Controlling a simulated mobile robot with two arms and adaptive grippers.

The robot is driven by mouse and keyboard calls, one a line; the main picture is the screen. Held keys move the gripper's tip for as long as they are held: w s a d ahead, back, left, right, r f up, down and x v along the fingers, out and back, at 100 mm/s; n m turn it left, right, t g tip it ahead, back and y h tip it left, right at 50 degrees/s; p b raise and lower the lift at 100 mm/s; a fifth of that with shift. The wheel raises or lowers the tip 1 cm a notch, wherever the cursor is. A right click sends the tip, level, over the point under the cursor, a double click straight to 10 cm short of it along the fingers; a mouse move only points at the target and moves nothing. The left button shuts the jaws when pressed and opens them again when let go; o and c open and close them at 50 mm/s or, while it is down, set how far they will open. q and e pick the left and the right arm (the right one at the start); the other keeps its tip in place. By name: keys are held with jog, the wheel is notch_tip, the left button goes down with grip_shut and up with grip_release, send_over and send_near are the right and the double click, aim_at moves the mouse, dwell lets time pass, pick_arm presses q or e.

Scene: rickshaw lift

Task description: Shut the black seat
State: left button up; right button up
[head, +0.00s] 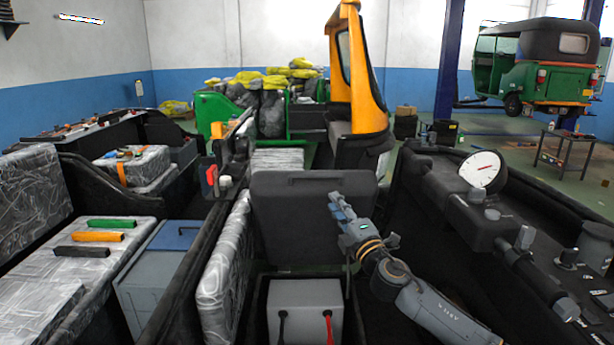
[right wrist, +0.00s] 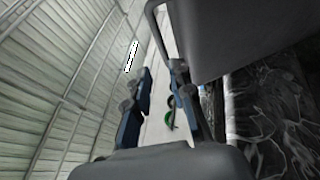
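The black seat (head: 300,215) stands raised, its broad dark face upright behind an open compartment. In the right wrist view the dark seat (right wrist: 245,35) fills the upper right. My right gripper (head: 341,207) is at the seat's right-hand part, in front of its face in the head view. In the right wrist view my right gripper (right wrist: 158,95) has its two blue-padded fingers apart with nothing between them. The seat's edge lies beside the right finger; I cannot tell if they touch. My left gripper is not in view.
A grey battery box (head: 305,308) with a red and a black cable sits in the open compartment. A white gauge (head: 481,170) stands on the dashboard at right. A wrapped seat (head: 85,265) with coloured grips and a grey-blue box (head: 160,270) are at left.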

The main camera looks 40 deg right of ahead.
aim_at(315, 176)
jog(key=p+x, duration=0.2)
jog(key=x, duration=1.1)
grip_shut()
